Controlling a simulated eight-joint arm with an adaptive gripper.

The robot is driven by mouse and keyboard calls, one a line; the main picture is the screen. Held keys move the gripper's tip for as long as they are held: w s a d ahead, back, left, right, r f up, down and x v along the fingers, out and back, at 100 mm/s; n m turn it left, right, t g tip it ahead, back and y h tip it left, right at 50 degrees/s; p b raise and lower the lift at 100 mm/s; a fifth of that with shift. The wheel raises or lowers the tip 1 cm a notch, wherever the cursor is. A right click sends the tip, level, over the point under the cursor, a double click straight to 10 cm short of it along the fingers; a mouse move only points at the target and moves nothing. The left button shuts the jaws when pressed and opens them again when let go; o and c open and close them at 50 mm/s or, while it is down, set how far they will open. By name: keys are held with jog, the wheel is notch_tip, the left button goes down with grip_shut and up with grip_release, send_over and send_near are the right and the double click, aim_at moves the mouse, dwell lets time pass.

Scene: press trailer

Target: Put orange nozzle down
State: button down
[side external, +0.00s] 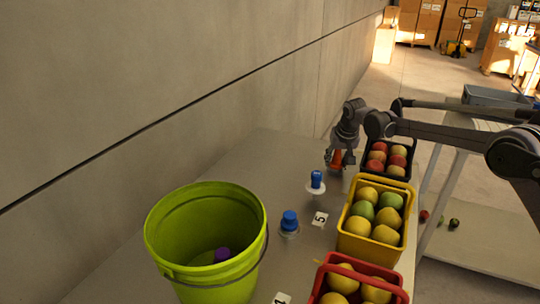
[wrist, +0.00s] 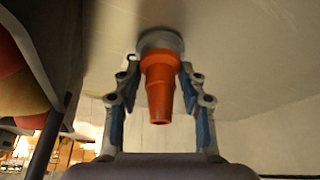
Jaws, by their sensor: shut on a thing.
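The orange nozzle (side external: 337,158) is between the fingers of my gripper (side external: 335,162) near the far end of the table, left of the black crate. In the wrist view the nozzle (wrist: 159,85) is a stepped orange cone with a grey round base (wrist: 160,41). My gripper (wrist: 160,82) is shut on it, a blue-padded finger on either side. The base is close to the pale surface behind it; I cannot tell whether it touches. In the side view the fingers partly hide the nozzle.
Two blue-topped pieces (side external: 316,180) (side external: 289,221) stand nearer on the table. A green bucket (side external: 165,232) holds something purple. Along the right edge are a black apple crate (side external: 399,178), a yellow fruit crate (side external: 356,246) and a red basket (side external: 372,280). A wall stands at left.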

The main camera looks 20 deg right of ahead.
jog(key=shift+f, duration=0.3)
jog(key=c, duration=0.8)
grip_release()
jog(key=shift+o, duration=0.2)
jog(key=shift+r, duration=0.1)
jog(key=v, duration=1.2)
jog(key=shift+r, duration=0.15)
